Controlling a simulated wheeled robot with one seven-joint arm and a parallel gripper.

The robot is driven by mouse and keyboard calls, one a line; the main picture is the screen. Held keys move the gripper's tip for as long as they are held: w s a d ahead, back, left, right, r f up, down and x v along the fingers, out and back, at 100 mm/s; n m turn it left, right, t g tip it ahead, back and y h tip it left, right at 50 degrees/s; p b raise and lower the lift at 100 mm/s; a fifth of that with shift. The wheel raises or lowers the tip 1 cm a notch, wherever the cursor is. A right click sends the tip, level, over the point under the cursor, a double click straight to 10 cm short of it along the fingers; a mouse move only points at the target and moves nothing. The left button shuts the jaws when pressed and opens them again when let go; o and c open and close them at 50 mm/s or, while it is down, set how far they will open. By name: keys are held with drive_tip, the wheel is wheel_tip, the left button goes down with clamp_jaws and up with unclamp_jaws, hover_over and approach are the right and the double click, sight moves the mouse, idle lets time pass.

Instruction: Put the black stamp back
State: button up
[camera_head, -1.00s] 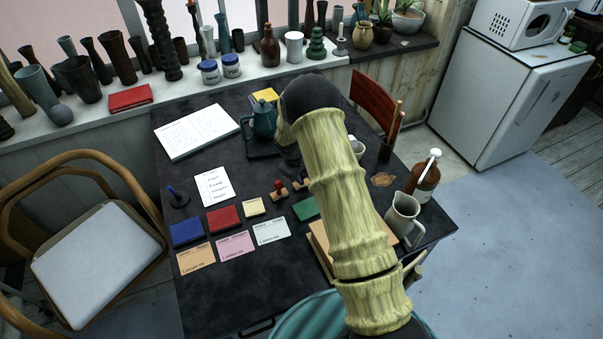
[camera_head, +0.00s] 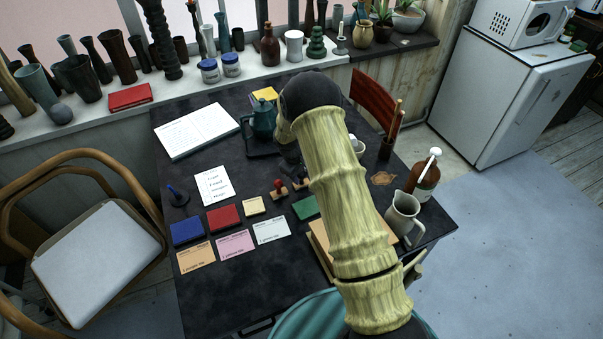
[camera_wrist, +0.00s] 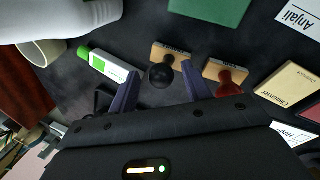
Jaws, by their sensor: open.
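The black stamp (camera_wrist: 160,75) has a round black knob on a small wooden base (camera_wrist: 171,55) and sits on the dark table in the wrist view. My gripper (camera_wrist: 161,68) is open, with one finger on each side of the knob; I cannot tell whether they touch it. In the head view my arm hides most of this stamp; part of its wooden base (camera_head: 300,185) shows beside the arm. The red stamp (camera_wrist: 229,82) stands close by, just right of the right finger; in the head view it (camera_head: 278,187) is left of my arm.
A green pad (camera_head: 304,207) lies near the stamps, with blue (camera_head: 186,231) and red (camera_head: 223,217) pads further left. Paper cards (camera_head: 235,242) lie before them. A teapot (camera_head: 263,119) stands behind. A green-and-white tube (camera_wrist: 108,65) lies left of the gripper. The table's front left is clear.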

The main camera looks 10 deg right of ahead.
drive_tip(key=b+v, duration=0.1)
drive_tip(key=v, duration=1)
drive_tip(key=shift+r+b, duration=0.15)
drive_tip(key=shift+b, duration=0.15)
drive_tip(key=s+d+r+m+y, duration=0.1)
drive_tip(key=s+r+m, duration=0.2)
drive_tip(key=s, duration=1)
drive_tip(key=s+d+r+m+y, duration=0.1)
drive_tip(key=s+r+m, duration=0.3)
drive_tip(key=s, duration=1)
wheel_tip(320, 180, up, 2)
drive_tip(key=shift+d+r+m+t+y, duration=0.1)
drive_tip(key=shift+d+m+t+y, duration=0.2)
drive_tip(key=p+v, duration=0.2)
drive_tip(key=shift+w+r+p, duration=0.2)
drive_tip(key=shift+r+p, duration=0.15)
drive_tip(key=shift+r, duration=0.05)
